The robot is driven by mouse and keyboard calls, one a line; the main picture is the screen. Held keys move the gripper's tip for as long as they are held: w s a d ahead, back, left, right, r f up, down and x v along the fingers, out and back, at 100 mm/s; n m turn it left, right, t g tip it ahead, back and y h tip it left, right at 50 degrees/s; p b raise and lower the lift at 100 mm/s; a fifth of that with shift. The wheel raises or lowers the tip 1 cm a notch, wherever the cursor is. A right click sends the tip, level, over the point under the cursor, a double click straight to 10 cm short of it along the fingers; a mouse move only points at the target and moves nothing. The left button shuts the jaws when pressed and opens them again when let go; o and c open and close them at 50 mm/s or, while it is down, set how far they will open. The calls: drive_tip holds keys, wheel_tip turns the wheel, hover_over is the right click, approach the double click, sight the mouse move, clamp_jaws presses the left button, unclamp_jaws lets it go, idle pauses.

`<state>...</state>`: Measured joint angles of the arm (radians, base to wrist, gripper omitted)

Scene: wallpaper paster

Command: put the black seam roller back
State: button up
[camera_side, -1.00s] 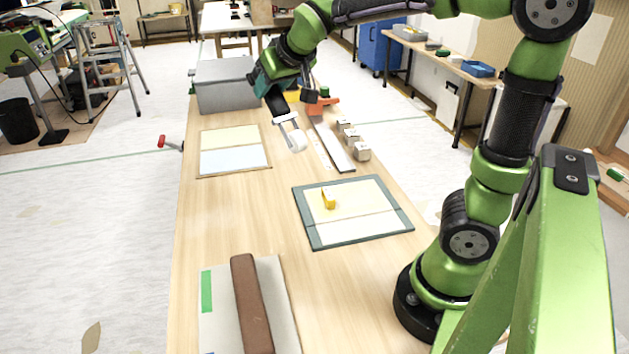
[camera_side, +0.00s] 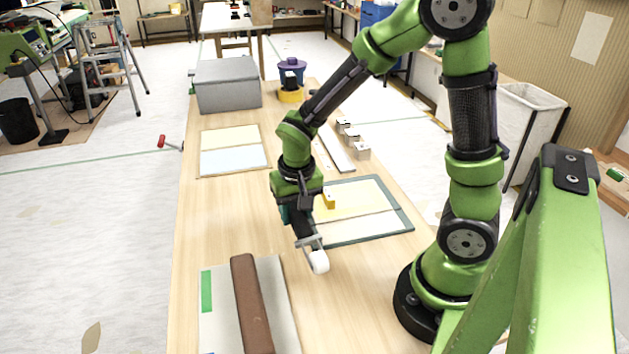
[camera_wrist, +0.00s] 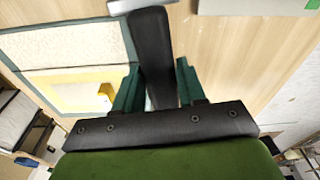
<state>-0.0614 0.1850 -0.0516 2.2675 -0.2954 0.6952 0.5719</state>
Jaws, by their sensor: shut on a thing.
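The black seam roller (camera_side: 303,232) has a black handle, a metal frame and a white roller at its lower end. My gripper (camera_side: 295,212) is shut on the handle, whose black length also shows between the teal fingers in the wrist view (camera_wrist: 150,45). The roller hangs tilted, white end down, near the front-left corner of the green-edged board (camera_side: 373,238). It appears to be above the table (camera_side: 215,220); the exact height cannot be told. The narrow rail (camera_side: 335,152) with several small blocks (camera_side: 353,141) lies farther back, partly behind my arm.
A yellow piece (camera_side: 328,201) stands on the green-edged board. A pale plate (camera_side: 222,320) with a brown bar (camera_side: 250,305) lies at the front. A two-tone panel (camera_side: 233,160) and a grey box (camera_side: 227,90) are at the back left. The left-middle tabletop is clear.

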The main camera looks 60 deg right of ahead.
drive_tip(key=shift+s+a+g+y, duration=0.15)
drive_tip(key=shift+g+y, duration=0.25)
drive_tip(key=shift+g, duration=0.2)
drive_tip(key=w, duration=0.5)
drive_tip(key=w+f, duration=0.1)
drive_tip(key=w, duration=0.9)
drive_tip(key=shift+d+f, duration=0.2)
drive_tip(key=shift+f, duration=0.05)
drive_tip(key=shift+w+f, duration=0.1)
drive_tip(key=shift+w, duration=0.5)
wheel_tip(320, 180, down, 2)
drive_tip(key=shift+s+f, duration=0.1)
drive_tip(key=shift+f, duration=0.4)
drive_tip(key=shift+f, duration=0.2)
